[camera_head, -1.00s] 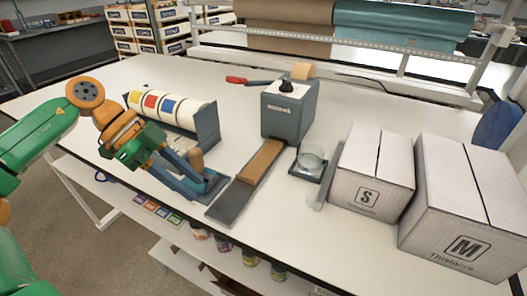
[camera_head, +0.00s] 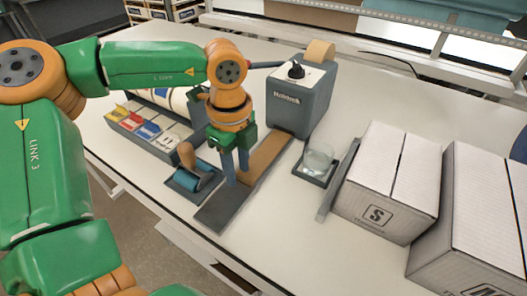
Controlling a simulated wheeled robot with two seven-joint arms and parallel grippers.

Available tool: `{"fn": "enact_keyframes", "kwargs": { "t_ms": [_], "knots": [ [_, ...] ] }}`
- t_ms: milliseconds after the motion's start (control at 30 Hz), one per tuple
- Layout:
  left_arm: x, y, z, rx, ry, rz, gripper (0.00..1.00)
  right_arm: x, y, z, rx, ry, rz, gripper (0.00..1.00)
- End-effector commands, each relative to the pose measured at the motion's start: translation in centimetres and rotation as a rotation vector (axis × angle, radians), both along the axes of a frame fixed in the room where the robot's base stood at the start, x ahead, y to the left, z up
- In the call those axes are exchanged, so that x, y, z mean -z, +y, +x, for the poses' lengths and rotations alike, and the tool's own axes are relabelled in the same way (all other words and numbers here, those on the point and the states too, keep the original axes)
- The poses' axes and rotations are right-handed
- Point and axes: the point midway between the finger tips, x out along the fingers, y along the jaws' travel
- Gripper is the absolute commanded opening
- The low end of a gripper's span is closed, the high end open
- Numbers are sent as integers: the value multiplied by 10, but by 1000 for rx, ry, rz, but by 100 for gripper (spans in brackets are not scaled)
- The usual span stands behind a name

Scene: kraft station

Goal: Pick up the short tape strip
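The tape strip (camera_head: 266,154) is a flat brown band. It lies on a dark grey plate (camera_head: 222,212) that runs from the grey tape dispenser (camera_head: 300,100) towards the table's front edge. My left gripper (camera_head: 239,180) points down at the strip's near end, its two blue fingers a little apart. The fingers hide part of that end, and I cannot tell whether they touch it. My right gripper is not in view.
A wooden-handled roller (camera_head: 187,158) on a blue pad stands just left of the fingers. Behind it is a grey bin of coloured cards (camera_head: 150,130).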

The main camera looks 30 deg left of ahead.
Motion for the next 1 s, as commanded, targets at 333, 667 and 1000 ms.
{"fn": "enact_keyframes", "kwargs": {
  "t_ms": [333,667,1000],
  "knots": [
    [0,0,0,-1,0,0,0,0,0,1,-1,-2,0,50],
    [-4,1,1,-2,-1,2,0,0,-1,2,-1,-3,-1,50],
    [-77,0,2,-4,-6,4,0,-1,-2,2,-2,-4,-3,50]
  ]
}}
